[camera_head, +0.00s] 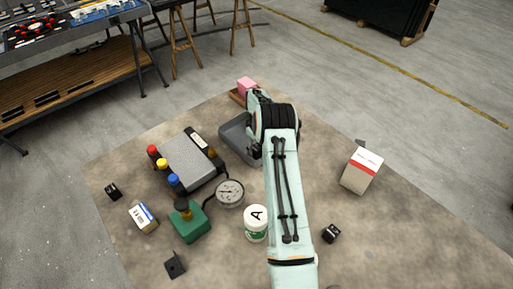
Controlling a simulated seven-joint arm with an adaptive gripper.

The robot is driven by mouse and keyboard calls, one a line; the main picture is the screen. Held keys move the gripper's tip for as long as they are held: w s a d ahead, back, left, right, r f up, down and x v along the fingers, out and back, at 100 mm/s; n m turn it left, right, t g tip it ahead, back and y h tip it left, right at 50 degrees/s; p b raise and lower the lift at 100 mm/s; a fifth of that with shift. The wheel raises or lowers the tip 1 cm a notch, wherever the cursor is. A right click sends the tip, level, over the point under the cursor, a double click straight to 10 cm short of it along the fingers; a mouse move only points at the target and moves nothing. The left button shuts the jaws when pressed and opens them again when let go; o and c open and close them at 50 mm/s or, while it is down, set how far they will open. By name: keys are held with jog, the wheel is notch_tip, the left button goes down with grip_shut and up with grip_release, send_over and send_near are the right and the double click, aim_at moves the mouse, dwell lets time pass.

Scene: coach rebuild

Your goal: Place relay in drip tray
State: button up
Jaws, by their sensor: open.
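The grey drip tray (233,130) lies on the mat near its far side, and my arm covers its right part. No part is clearly labelled as the relay. Two small black boxes with pale marks could be it: one (113,191) at the far left of the mat and one (331,233) right of my arm. My arm reaches from the bottom of the picture to the tray's right side. My gripper's fingers are hidden behind the wrist, so I cannot see what is between them. The visible part of the tray looks empty.
A grey block with coloured caps (188,163), a pressure gauge (230,192), a green-based part (188,223) and a white jar (256,224) crowd left of my arm. A white-red carton (362,171) stands right. A pink block (246,85) sits behind the tray.

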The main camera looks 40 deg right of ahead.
notch_tip(320, 180, up, 12)
jog(key=s+a+r, duration=0.2)
jog(key=a+r, duration=0.6)
jog(key=a, duration=0.2)
jog(key=s+a+r, duration=0.5)
jog(key=s+a, duration=0.3)
jog(key=a, duration=0.2)
jog(key=s+a+f, duration=0.1)
jog(key=s+a, duration=0.4)
jog(key=s, duration=0.4)
jog(key=s+a+f+n, duration=0.1)
jog(key=s+a, duration=0.4)
jog(key=s, duration=0.5)
jog(key=shift+s+a+y, duration=0.2)
jog(key=shift+a+y, duration=0.15)
jog(key=shift+y, duration=0.05)
jog(key=shift+f, duration=0.1)
